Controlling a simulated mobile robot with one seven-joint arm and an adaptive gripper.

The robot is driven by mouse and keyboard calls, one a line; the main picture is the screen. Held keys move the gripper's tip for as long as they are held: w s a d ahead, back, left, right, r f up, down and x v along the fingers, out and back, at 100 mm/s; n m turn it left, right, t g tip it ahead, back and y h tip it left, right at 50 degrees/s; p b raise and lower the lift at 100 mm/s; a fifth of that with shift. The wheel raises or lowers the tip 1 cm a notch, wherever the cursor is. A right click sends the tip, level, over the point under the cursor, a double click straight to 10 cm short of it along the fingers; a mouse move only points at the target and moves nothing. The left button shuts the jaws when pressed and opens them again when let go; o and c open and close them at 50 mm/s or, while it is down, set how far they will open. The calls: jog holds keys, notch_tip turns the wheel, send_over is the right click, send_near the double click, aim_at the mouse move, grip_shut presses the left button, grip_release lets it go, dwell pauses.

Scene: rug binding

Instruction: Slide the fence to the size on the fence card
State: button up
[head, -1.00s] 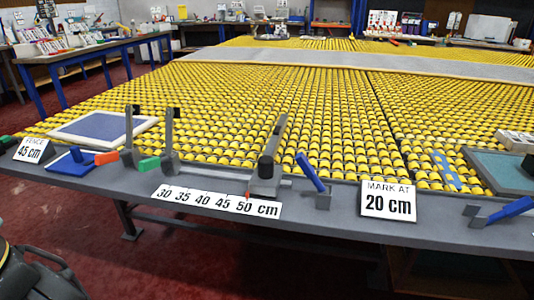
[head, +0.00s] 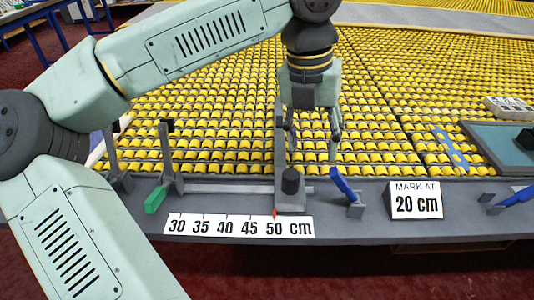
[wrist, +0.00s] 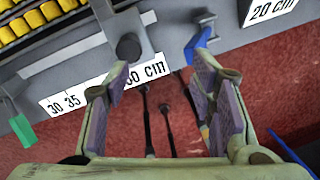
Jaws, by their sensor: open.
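The grey fence (head: 291,202), with an upright plate and a dark round knob (head: 291,180), stands on a rail at the table's front edge. Its small red pointer (head: 275,213) is at the 50 mark of the white scale strip (head: 238,226). The fence card is out of sight now; in the earlier head view it reads 45 cm. My gripper (head: 313,146) is open and empty, pointing down, above and slightly behind the knob in the head view. The wrist view shows the knob (wrist: 129,47) near the spread left finger, apart from it as far as I can tell.
A green-handled clamp (head: 157,196) stands left of the fence. A blue-handled lever (head: 343,185) is close on its right. The MARK AT 20 cm card (head: 416,200) stands farther right. Yellow rollers (head: 220,130) fill the table behind.

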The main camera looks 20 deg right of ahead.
aim_at(291, 174)
jog(key=a, duration=0.1)
jog(key=w+a+y, duration=0.1)
jog(key=w, duration=0.1)
jog(key=shift+a+f+n+y, duration=0.3)
jog(key=shift+a+n, duration=0.1)
notch_tip(291, 174, down, 11)
jog(key=shift+d+r+p, duration=0.1)
jog(key=shift+r+p, duration=0.1)
jog(key=shift+p, duration=0.7)
jog(key=shift+c, duration=0.5)
grip_shut()
